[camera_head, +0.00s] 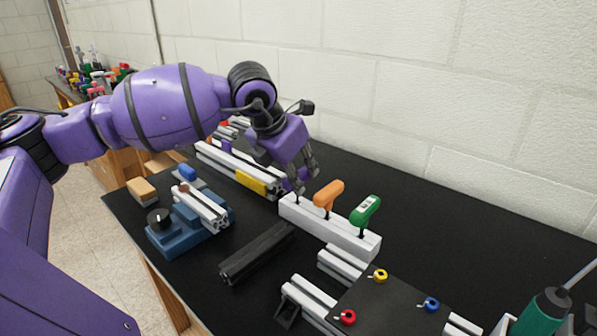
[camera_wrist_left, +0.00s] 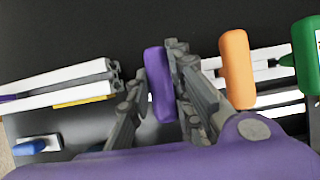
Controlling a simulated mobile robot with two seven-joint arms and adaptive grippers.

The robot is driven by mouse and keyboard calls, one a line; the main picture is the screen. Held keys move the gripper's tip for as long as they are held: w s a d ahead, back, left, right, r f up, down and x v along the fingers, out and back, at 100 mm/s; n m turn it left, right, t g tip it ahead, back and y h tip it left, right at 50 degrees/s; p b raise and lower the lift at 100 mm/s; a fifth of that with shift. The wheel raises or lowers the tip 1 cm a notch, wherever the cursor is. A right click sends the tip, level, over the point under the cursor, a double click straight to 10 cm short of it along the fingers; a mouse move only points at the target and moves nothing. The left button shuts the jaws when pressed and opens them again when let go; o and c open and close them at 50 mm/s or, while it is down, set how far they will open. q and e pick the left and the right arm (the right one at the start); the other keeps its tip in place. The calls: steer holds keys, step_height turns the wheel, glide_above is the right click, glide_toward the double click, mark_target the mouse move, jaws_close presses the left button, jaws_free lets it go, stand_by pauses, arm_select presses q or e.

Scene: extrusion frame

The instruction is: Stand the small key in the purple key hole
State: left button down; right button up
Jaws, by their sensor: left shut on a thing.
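The small key has a purple handle (camera_wrist_left: 158,85), which sits between the fingers of my left gripper (camera_head: 300,176) in the left wrist view. In the head view my fingers mostly hide the key. My left gripper is shut on it at the left end of the white key block (camera_head: 335,232). The purple key hole is hidden under the gripper. I cannot tell whether the key's tip is in the hole or just above it. An orange-handled key (camera_head: 328,194) and a green-handled key (camera_head: 365,210) stand upright in the same block. My right gripper is not in view.
A black bar (camera_head: 257,252) lies left of the block. A blue fixture (camera_head: 188,232) with a metal profile stands farther left. Metal profiles with a yellow piece (camera_head: 251,183) lie behind. A dark plate (camera_head: 385,300) with coloured knobs is in front. The table right of the block is clear.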

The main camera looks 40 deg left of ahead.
arm_select(q)
steer(key=c, duration=1.5)
jaws_free()
